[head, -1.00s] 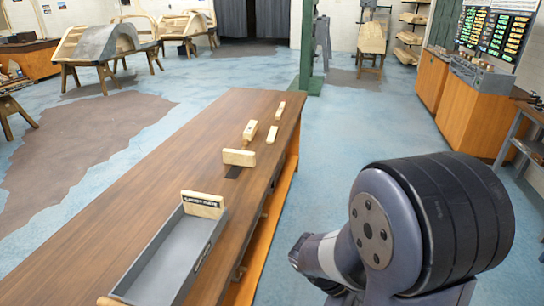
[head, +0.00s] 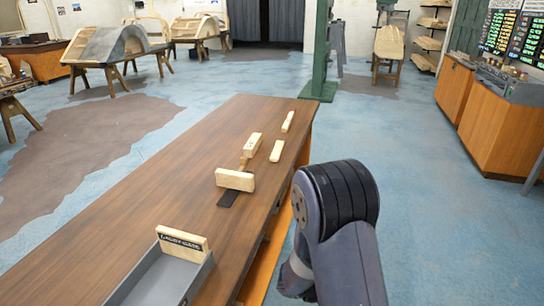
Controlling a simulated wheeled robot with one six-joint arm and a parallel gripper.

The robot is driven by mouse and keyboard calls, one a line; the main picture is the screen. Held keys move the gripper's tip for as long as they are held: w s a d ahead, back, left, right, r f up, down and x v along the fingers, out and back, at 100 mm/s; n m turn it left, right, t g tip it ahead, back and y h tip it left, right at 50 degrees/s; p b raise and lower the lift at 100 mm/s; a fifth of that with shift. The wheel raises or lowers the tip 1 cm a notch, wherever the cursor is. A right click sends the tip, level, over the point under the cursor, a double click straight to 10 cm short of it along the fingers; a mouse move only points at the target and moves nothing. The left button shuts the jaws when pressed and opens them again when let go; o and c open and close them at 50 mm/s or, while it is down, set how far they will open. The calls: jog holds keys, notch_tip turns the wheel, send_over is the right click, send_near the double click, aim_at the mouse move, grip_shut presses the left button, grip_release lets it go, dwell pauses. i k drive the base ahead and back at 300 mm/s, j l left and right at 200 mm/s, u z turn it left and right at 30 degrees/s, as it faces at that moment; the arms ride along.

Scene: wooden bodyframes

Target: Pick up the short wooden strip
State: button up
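Several pale wooden pieces lie on the long brown workbench (head: 150,190). A short wooden strip (head: 277,151) lies flat near the bench's right edge. A longer, narrow strip (head: 288,121) lies beyond it, near the far end. A wooden block (head: 253,144) sits just left of the short strip, and a larger block (head: 235,180) stands nearer, by a dark strip on the bench. My arm is at the lower right, beside the bench and apart from the wood. My gripper is not visible, so its state is hidden.
A grey tray (head: 140,284) with a labelled wooden block (head: 183,244) at its far end sits on the near part of the bench. A green post (head: 319,60) stands beyond the bench. Orange cabinets (head: 498,125) are at the right. Blue floor between is clear.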

aim_at(277, 151)
jog(key=i+l, duration=0.2)
jog(key=i, duration=0.35)
jog(key=i+l, duration=0.25)
jog(key=i, duration=0.25)
jog(key=i+l, duration=0.2)
jog(key=i, duration=0.35)
jog(key=i+l+u, duration=0.1)
jog(key=i+l, duration=0.15)
jog(key=i, duration=0.2)
jog(key=i+l, duration=0.3)
jog(key=i, duration=0.2)
jog(key=i+l+u, duration=0.15)
jog(key=i, duration=0.3)
jog(key=i+l+u, duration=0.1)
jog(key=u, duration=2.45)
